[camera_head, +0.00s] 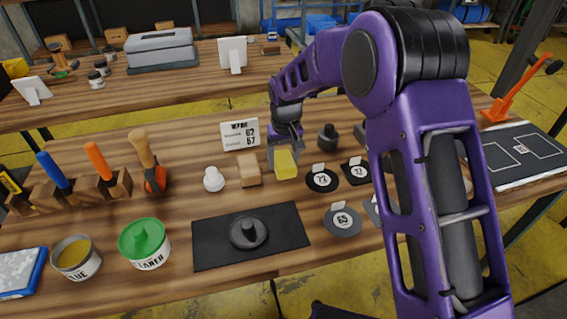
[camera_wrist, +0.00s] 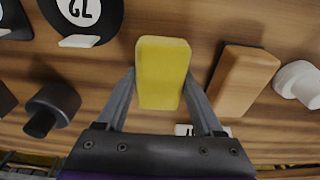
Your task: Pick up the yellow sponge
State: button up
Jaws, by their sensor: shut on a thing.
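The yellow sponge (camera_head: 286,165) is a small block near the middle of the front workbench in the head view. It also shows in the wrist view (camera_wrist: 162,72), upright in the picture, between the two fingers. My gripper (camera_head: 284,150) reaches down from behind it and is shut on the sponge; in the wrist view the fingers (camera_wrist: 158,92) press its two sides. I cannot tell for sure whether the sponge touches the bench.
A tan wooden block (camera_head: 249,170) stands close left of the sponge, with a white knob-like piece (camera_head: 213,179) beyond. Round black patches (camera_head: 322,181) lie to the right. A black mat (camera_head: 205,242) lies in front. A white sign (camera_head: 240,134) stands behind.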

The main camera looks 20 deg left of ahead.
aim_at(283, 159)
notch_tip(283, 159, up, 10)
jog(key=shift+p, duration=0.8)
